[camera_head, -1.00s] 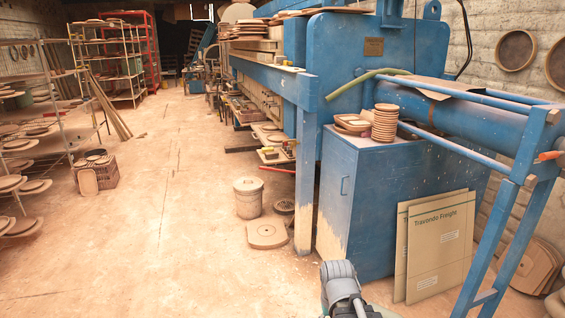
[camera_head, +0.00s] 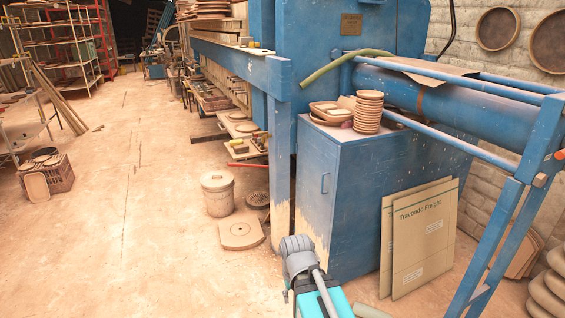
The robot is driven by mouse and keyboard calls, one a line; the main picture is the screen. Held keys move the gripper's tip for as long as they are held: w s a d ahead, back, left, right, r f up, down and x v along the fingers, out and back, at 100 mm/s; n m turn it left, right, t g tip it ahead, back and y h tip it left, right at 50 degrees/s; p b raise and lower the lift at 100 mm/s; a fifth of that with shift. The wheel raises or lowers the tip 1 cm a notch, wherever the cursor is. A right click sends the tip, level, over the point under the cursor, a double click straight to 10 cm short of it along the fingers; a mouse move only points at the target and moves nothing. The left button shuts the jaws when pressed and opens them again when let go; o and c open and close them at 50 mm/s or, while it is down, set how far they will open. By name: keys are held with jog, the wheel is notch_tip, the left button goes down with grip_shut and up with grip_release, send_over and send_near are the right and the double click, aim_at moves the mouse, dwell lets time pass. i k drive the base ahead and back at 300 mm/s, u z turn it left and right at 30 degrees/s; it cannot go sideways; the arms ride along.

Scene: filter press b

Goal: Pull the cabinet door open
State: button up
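The blue cabinet (camera_head: 395,190) stands under the press at centre right. Its narrow left face is the door (camera_head: 316,208), with worn pale paint at the lower edge. The door looks shut. My arm, grey and teal, shows at the bottom middle, in front of the cabinet's lower part. I cannot make out the gripper's fingers, and nothing of mine touches the handle.
Stacked bowls and trays (camera_head: 368,112) stand on the cabinet top. Two cardboard sheets (camera_head: 424,238) lean against its right side. A bucket (camera_head: 217,194) and a flat slab (camera_head: 241,231) lie on the floor left of the door. A blue frame leg (camera_head: 488,250) stands at right. The left floor is mostly clear.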

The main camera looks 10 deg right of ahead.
aim_at(317, 154)
jog(key=u, duration=0.1)
jog(key=i, duration=1.5)
jog(key=u, duration=0.1)
